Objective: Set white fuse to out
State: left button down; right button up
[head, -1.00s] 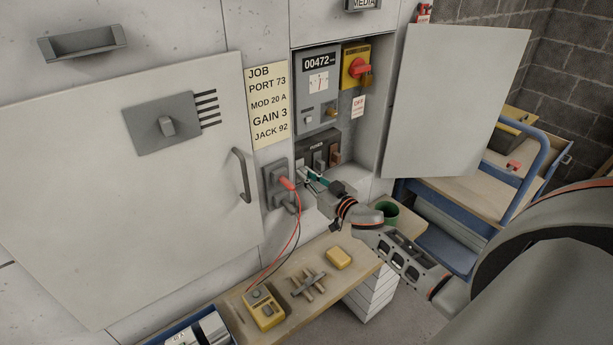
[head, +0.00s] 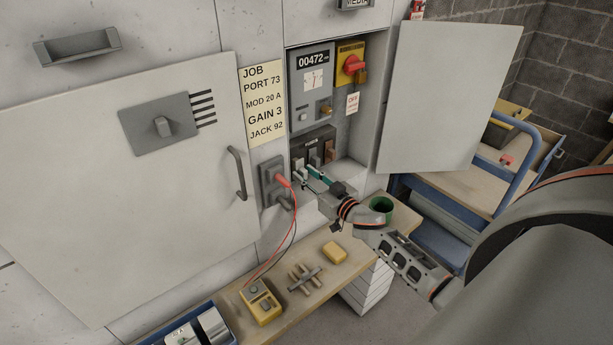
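The fuse block (head: 314,139) sits low in the open wall cabinet, with a pale fuse (head: 298,164) at its left, a grey one (head: 314,156) in the middle and a brown one (head: 329,150) at its right. The pale one appears to be the white fuse; its lower part is hard to make out behind my fingertips. My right gripper (head: 309,171) reaches in from the lower right, with its teal-padded fingers at the front of the pale fuse. Whether they close on it is too small to tell. My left gripper is not in view.
The cabinet door (head: 448,95) stands open at right. A grey socket plate (head: 270,183) with red plug and leads is just left of my gripper. Below, the wooden bench (head: 345,275) holds a yellow meter (head: 262,303), a yellow box (head: 334,252) and a green cup (head: 381,206).

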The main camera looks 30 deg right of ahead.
jog(key=s, duration=1.2)
jog(key=shift+d, duration=0.45)
jog(key=s+a+f+n+g, duration=0.1)
jog(key=s+a+f+g, duration=0.2)
jog(key=s+a+f, duration=0.6)
jog(key=s+a+f+n+g+y, duration=0.1)
jog(key=s+a+f+g, duration=0.3)
jog(key=s+a+f, duration=0.6)
jog(key=a+n, duration=0.1)
jog(key=a, duration=0.4)
jog(key=shift+s+n+y, duration=0.3)
jog(key=shift+s, duration=0.1)
